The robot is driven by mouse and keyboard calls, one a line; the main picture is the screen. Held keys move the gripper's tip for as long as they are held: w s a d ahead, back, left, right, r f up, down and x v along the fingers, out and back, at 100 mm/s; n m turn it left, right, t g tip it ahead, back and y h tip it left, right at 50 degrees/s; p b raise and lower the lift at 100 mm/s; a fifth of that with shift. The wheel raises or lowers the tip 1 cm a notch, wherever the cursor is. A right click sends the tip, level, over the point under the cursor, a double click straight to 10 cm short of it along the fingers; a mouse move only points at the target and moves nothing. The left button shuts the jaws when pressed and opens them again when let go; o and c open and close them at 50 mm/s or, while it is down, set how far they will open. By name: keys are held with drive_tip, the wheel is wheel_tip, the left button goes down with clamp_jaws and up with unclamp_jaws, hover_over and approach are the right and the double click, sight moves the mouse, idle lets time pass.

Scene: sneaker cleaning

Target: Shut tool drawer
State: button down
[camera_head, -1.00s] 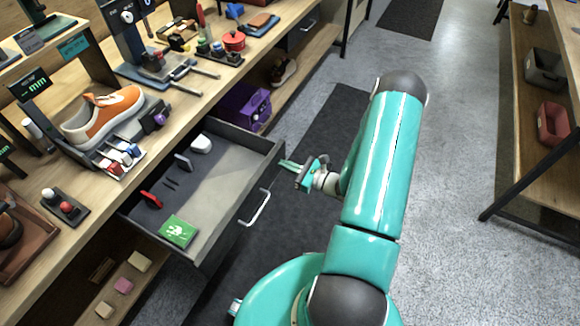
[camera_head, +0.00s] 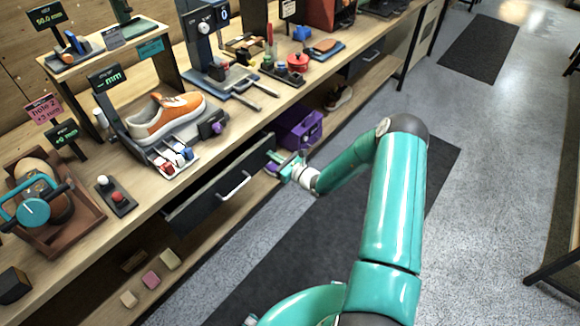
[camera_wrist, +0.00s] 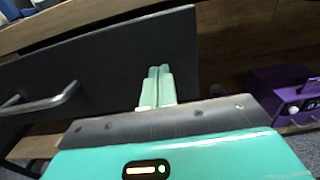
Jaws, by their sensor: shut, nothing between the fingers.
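The dark tool drawer (camera_head: 205,199) is under the workbench, pushed in most of the way. Its front stands slightly out from the bench edge, and its inside is almost all hidden. A silver bar handle (camera_head: 235,186) is on the front. My gripper (camera_head: 283,166) is shut and empty at the right end of the drawer front. In the wrist view, the closed fingertips (camera_wrist: 156,82) lie over the drawer front (camera_wrist: 105,62) near its right edge, with the handle (camera_wrist: 42,102) to their left. They look pressed against the front, though contact is hard to confirm.
A purple box (camera_head: 299,129) sits on the lower shelf right of the drawer. An orange sneaker (camera_head: 167,117) stands on the benchtop above. Small blocks (camera_head: 150,279) lie on the lower shelf. The floor in front has a dark mat (camera_head: 300,250) and is otherwise clear.

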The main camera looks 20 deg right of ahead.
drive_tip(key=x, duration=0.6)
drive_tip(key=shift+w+a+r, duration=0.1)
drive_tip(key=shift+w+r, duration=0.05)
drive_tip(key=shift+w+a, duration=0.1)
